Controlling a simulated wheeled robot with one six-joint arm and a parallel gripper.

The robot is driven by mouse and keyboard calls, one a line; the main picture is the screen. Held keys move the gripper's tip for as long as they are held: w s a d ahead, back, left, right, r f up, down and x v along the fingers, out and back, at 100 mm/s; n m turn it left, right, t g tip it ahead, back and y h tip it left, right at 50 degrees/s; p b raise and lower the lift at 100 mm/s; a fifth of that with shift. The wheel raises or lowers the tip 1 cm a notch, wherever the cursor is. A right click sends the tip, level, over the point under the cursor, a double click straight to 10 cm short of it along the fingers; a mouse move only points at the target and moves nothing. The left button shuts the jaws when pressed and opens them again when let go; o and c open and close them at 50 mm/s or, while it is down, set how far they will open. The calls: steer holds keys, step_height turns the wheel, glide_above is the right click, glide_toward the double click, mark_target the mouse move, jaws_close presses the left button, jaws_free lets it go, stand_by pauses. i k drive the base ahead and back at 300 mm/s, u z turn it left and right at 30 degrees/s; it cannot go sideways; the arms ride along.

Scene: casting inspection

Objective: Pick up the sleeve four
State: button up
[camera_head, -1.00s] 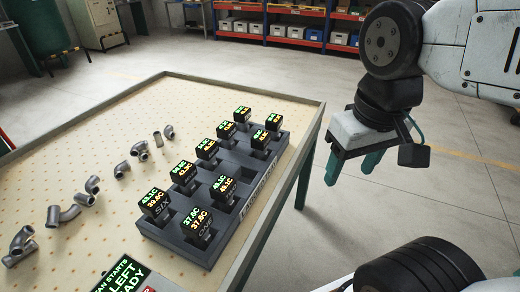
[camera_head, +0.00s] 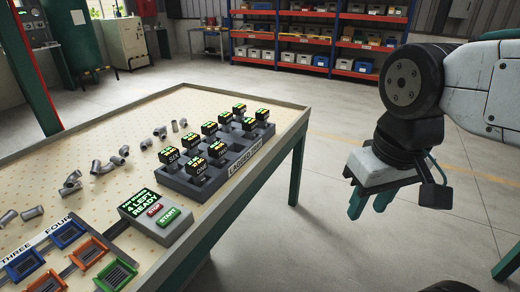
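A strip lettered THREE and FOUR (camera_head: 46,235) lies at the table's front left. Beside it are coloured square frames with dark slotted middles: a blue frame (camera_head: 67,234) and an orange frame (camera_head: 89,253) near the word FOUR, a blue frame (camera_head: 24,265), a green frame (camera_head: 116,273) and an orange frame (camera_head: 50,283) cut by the picture's edge. I cannot tell which of these, if any, is sleeve four. My gripper (camera_head: 369,203) hangs past the table's right edge, far from the frames. Its green fingers are apart with nothing between them.
A dark logger dock (camera_head: 200,186) holds several black cubes with lit displays. A control box (camera_head: 157,215) with STOP and START buttons stands in front of it, reading 4 LEFT READY. Grey pipe fittings (camera_head: 72,183) lie on the left. Stocked shelves (camera_head: 335,60) stand far behind.

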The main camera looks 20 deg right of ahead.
mark_target(249, 126)
steer(key=z, duration=1.2)
steer(key=i, duration=1.5)
steer(key=u, duration=0.9)
steer(key=i, duration=0.65)
steer(key=u, duration=0.65)
